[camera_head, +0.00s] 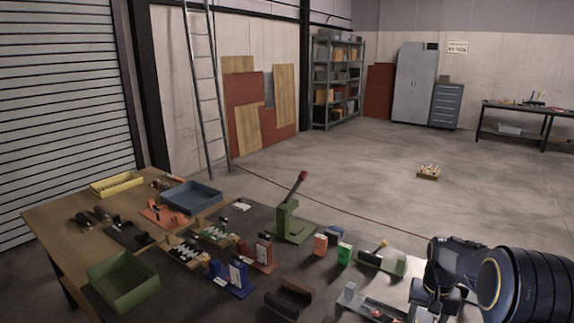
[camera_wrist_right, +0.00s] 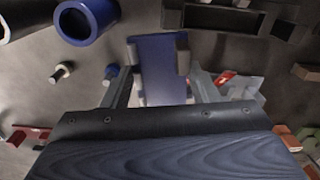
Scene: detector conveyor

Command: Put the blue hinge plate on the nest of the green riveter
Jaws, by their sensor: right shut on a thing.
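The green riveter (camera_head: 288,222) stands upright on the table in the head view, its lever with a red knob (camera_head: 303,176) raised. Its nest is too small to make out. In the right wrist view, the blue hinge plate (camera_wrist_right: 158,85) is between the fingers of my right gripper (camera_wrist_right: 158,60), which is shut on it. The plate points away from the palm. In the head view my right arm is at the lower right, well right of the riveter, and I cannot make out the plate there. My left gripper is in neither view.
Red and blue fixtures (camera_head: 235,280) stand in front of the riveter. Orange and green boxes (camera_head: 344,254) stand to its right. A blue tray (camera_head: 191,197) and a green bin (camera_head: 122,283) are on the left. A blue ring-shaped part (camera_wrist_right: 85,20) shows in the wrist view.

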